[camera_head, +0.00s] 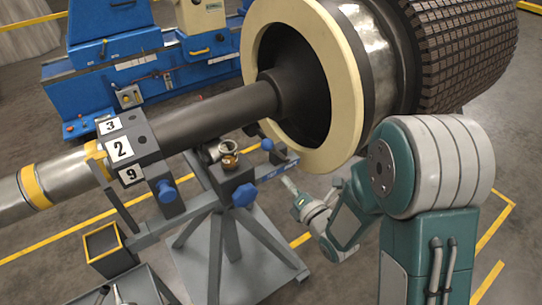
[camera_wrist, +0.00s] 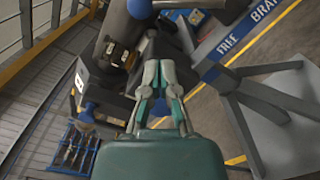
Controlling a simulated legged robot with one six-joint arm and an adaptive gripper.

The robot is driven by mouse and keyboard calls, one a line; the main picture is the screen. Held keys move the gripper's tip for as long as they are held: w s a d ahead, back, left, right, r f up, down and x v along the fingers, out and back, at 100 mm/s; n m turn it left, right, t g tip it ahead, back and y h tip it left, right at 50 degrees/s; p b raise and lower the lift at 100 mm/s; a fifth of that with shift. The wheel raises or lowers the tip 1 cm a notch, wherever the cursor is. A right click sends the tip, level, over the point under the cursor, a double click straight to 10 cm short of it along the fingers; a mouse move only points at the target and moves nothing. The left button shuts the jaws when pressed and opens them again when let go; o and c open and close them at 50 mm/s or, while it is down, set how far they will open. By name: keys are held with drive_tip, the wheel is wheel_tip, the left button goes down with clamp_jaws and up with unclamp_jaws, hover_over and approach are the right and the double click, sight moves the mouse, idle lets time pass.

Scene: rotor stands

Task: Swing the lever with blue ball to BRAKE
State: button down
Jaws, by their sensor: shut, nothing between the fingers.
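The lever's blue ball (camera_head: 267,144) shows in the head view beside the rotor's cream ring, just above a blue label bar (camera_head: 284,167). In the wrist view the bar (camera_wrist: 240,37) reads FREE, then BRAKE towards the upper right. A blue round part (camera_wrist: 140,8) at the top edge there may be the ball; I cannot be sure. My gripper (camera_head: 289,185) is below and right of the ball, apart from it, close to the bar's right end. In the wrist view my gripper (camera_wrist: 160,68) has its fingers shut and empty. Most of the lever's arm is hidden.
The large rotor (camera_head: 310,80) rests above the grey stand (camera_head: 215,240). A blue star knob (camera_head: 243,194) sits below the bar. A numbered block (camera_head: 120,149) and an open box (camera_head: 103,240) are left.

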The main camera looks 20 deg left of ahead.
sight(277, 150)
drive_tip(key=x, duration=0.9)
drive_tip(key=shift+w, duration=0.35)
drive_tip(key=shift+w+r+m, duration=0.1)
drive_tip(key=shift+r+m, duration=0.1)
drive_tip(key=shift+m, duration=0.2)
drive_tip(key=shift+w+d+r, duration=0.1)
drive_tip(key=shift+r, duration=0.05)
drive_tip(key=shift+w+d+r+m, duration=0.3)
drive_tip(key=shift+w+m, duration=0.05)
drive_tip(key=shift+m, duration=0.4)
drive_tip(key=shift+w+d+r+m, duration=0.3)
drive_tip(key=shift+w+r+m, duration=0.05)
drive_tip(key=shift+m, duration=0.4)
drive_tip(key=w+d+m, duration=0.5)
drive_tip(key=w+m, duration=0.1)
drive_tip(key=m, duration=0.4)
drive_tip(key=shift+w+d+r+m+g+h, duration=0.2)
drive_tip(key=shift+r+m+g+h, duration=0.1)
drive_tip(key=shift+m, duration=0.1)
